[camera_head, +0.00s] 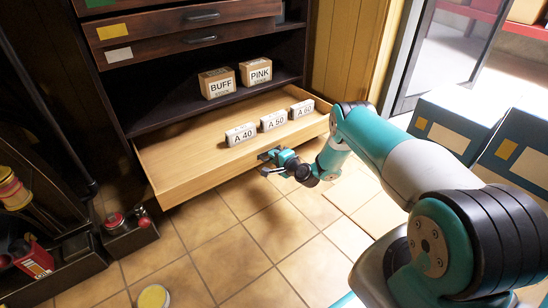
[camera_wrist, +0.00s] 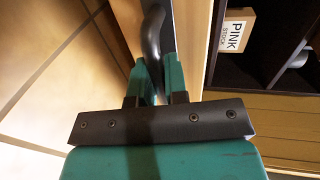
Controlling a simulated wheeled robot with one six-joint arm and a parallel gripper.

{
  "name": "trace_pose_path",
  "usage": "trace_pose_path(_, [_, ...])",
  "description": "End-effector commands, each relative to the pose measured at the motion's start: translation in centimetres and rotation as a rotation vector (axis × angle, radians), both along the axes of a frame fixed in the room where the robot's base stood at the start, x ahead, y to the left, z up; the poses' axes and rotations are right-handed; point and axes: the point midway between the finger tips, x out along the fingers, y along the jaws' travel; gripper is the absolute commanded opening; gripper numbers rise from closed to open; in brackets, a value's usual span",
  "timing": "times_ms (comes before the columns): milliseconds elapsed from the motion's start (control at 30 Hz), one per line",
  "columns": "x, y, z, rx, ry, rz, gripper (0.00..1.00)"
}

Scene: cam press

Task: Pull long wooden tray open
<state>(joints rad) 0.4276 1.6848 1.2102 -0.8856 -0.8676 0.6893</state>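The long wooden tray (camera_head: 190,163) is pale wood and stands well out from the dark cabinet. Three white blocks, marked A 40 (camera_head: 241,134), A 50 (camera_head: 273,121) and A 60 (camera_head: 302,109), stand in it along the right part. My gripper (camera_head: 268,161) is at the middle of the tray's front face. In the wrist view, the dark curved handle (camera_wrist: 153,30) passes between my two teal fingers (camera_wrist: 159,80), which appear shut on it. The fingertips' contact is partly hidden.
Boxes marked BUFF (camera_head: 217,83) and PINK (camera_head: 256,72) stand on the shelf above. Closed drawers (camera_head: 190,40) are higher up. Dark blue boxes (camera_head: 455,125) stand at right. A low dark rack (camera_head: 60,272) is at left, and a yellow-topped round thing (camera_head: 153,297) is on the tiled floor.

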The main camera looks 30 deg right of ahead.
Motion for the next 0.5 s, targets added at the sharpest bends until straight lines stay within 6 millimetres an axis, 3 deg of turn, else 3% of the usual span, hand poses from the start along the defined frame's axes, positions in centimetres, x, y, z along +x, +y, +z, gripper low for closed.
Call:
trace_pose_path(33, [-0.06,0.45,-0.09,0.006,0.005,0.010,0.18])
trace_pose_path(100, [-0.06,0.36,-0.10,0.005,0.004,0.008,0.34])
trace_pose_path(133, [-0.07,0.31,-0.10,0.005,0.004,0.007,0.38])
trace_pose_path(500, [-0.70,0.02,0.24,0.005,0.005,0.002,0.38])
